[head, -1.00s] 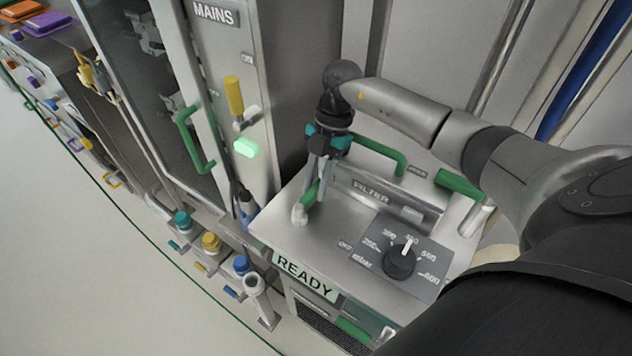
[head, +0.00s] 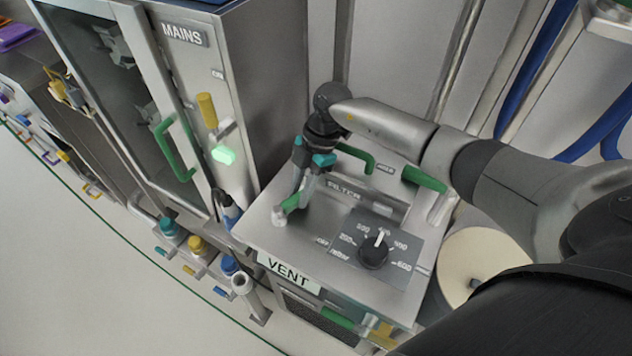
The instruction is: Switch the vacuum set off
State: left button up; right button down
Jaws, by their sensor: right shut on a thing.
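The vacuum set (head: 300,240) is a grey metal box with a flat top, a dark dial (head: 374,252) and a "FILTER" label. The fingers hide part of the lever. My left gripper is not in view.
A tall cabinet marked "MAINS" (head: 185,34) stands left, with a yellow handle (head: 207,110), a lit green lamp (head: 223,155) and a green door handle (head: 173,150). Green handles (head: 357,158) rise behind my gripper. Coloured-capped pipe valves (head: 198,245) sit low at left.

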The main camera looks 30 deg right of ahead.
jog(key=shift+d, duration=0.1)
jog(key=c, duration=0.7)
grip_release()
jog(key=shift+r, duration=0.1)
jog(key=p+v, duration=0.1)
jog(key=v, duration=1.4)
